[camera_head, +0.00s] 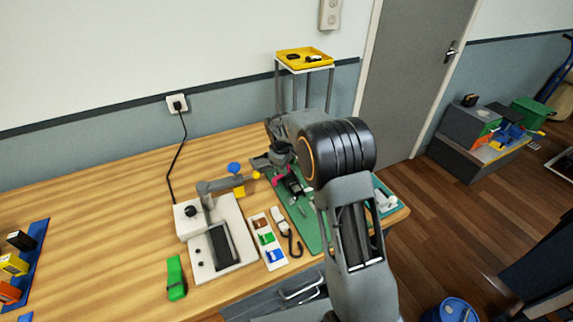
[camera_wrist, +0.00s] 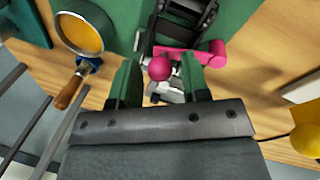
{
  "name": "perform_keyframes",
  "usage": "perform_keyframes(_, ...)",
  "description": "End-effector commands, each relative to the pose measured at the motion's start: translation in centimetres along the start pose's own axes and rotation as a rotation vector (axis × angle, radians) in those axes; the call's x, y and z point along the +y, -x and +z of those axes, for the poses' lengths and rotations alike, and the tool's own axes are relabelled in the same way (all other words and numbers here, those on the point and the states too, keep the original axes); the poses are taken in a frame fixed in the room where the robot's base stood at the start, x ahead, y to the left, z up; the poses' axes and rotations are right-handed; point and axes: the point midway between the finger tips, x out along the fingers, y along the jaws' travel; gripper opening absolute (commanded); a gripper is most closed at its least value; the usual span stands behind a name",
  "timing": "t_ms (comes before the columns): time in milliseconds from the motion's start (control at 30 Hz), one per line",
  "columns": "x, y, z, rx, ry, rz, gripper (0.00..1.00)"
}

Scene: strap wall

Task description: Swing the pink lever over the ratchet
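In the head view the lever (camera_head: 279,181) is a small pink spot just below my gripper (camera_head: 277,163), beside the black ratchet (camera_head: 294,187). My arm hides part of the mat there.
A grey-white machine (camera_head: 240,228) with a blue knob and yellow handle stands left of the mat (camera_head: 308,229). A tray of coloured clips (camera_head: 268,241) lies between. A wooden-handled magnifier (camera_wrist: 73,88) is near my left finger.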

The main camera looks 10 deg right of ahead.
Motion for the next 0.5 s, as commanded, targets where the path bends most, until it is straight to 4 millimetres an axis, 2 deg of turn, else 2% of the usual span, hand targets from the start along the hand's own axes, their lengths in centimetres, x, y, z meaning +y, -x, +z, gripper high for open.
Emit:
perform_keyframes(67, 0.00, 0.02, -0.01, 0.000, 0.000, 0.000, 0.34)
perform_keyframes(400, 0.00, 0.05, -0.02, 0.000, 0.000, 0.000, 0.03)
perform_keyframes(500, -0.04, 0.01, 0.09, -0.003, -0.020, 0.000, 0.02)
